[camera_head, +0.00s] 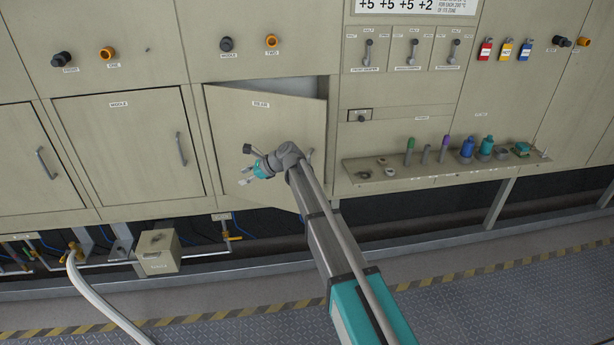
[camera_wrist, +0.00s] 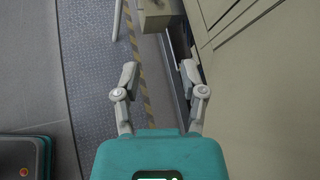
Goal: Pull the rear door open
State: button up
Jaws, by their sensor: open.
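The rear door (camera_head: 262,125), a beige panel labelled REAR, stands partly open. Its right edge is swung outward, and a dark gap shows along its top. Its left edge stays at the frame. Its handle (camera_head: 309,155) is near the right edge, partly hidden by my wrist. My gripper (camera_head: 244,166) is in front of the door's face, left of the handle, with its fingers spread and pointing left. In the wrist view my gripper (camera_wrist: 159,75) is open with nothing between the fingers; the right finger is close to a beige panel. Contact with the door cannot be told.
A closed middle door (camera_head: 118,140) is to the left. A shelf (camera_head: 400,181) with several small coloured items is to the right. A small beige box (camera_head: 157,252) and a white hose (camera_head: 100,300) are low at the left. The patterned floor (camera_head: 480,280) in front is mostly clear.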

jog(key=d+f+m+t+h+b, duration=0.3)
jog(key=d+m+t+h+b, duration=0.3)
jog(key=d+m+t+b, duration=0.1)
jog(key=d+f+m+t+h+b, duration=0.2)
jog(key=d+m+t+h+b, duration=0.5)
jog(key=m, duration=0.7)
jog(key=d+t, duration=0.2)
jog(key=d, duration=0.2)
jog(key=shift+s+d+f+b, duration=0.2)
jog(key=shift+d+f+b, duration=0.15)
jog(key=shift+d+f, duration=0.05)
jog(key=shift+w, duration=0.1)
jog(key=w, duration=0.4)
jog(key=w+d, duration=0.1)
jog(key=w, duration=0.8)
jog(key=shift+w+d, duration=0.15)
jog(key=shift+w, duration=0.15)
jog(key=shift+c, duration=0.2)
grip_shut()
